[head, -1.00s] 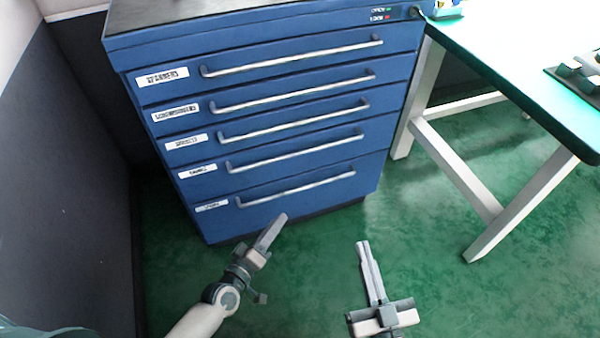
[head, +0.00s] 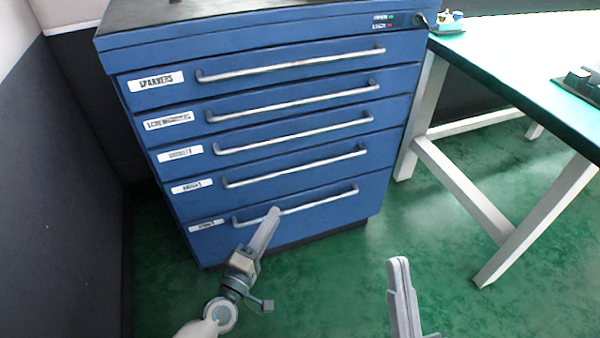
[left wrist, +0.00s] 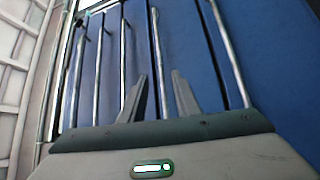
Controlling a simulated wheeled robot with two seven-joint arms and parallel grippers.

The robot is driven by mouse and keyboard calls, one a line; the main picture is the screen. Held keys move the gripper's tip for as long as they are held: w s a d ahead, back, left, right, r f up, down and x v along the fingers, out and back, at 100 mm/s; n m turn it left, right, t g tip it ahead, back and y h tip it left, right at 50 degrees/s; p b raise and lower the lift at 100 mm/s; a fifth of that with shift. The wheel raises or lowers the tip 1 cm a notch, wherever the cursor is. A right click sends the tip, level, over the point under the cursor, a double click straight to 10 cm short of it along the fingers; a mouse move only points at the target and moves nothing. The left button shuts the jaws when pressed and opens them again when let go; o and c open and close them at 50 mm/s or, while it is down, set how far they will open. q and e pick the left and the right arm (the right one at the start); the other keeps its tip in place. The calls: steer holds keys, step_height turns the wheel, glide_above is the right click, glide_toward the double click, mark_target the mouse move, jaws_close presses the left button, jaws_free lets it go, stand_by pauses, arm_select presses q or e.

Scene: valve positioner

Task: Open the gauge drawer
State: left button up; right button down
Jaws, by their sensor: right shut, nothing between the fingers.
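The blue cabinet (head: 300,120) has a stack of shut drawers, each with a long silver bar handle and a white label at its left. The lower labels are too blurred to read surely; the fourth drawer (head: 295,183) down may be the gauge one, with its handle (head: 295,168). My left gripper (head: 272,215) is in front of the bottom drawer, its fingers overlapping that drawer's handle (head: 310,203) in the picture. The left wrist view shows its fingers (left wrist: 160,95) apart, a handle bar visible between them; contact cannot be told. My right gripper (head: 398,265) is shut and empty, right of the cabinet's lower front.
A light-topped workbench (head: 520,75) with white legs (head: 465,200) stands right of the cabinet. A dark grey wall panel (head: 55,190) is close on the left. The green floor (head: 330,290) in front is clear.

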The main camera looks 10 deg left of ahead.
arm_select(q)
step_height(320, 180, up, 2)
glide_above(300, 173)
steer(key=s, duration=0.5)
steer(key=shift+d+r, duration=0.15)
steer(key=shift+d, duration=0.3)
steer(key=shift+s, duration=0.1)
jaws_close()
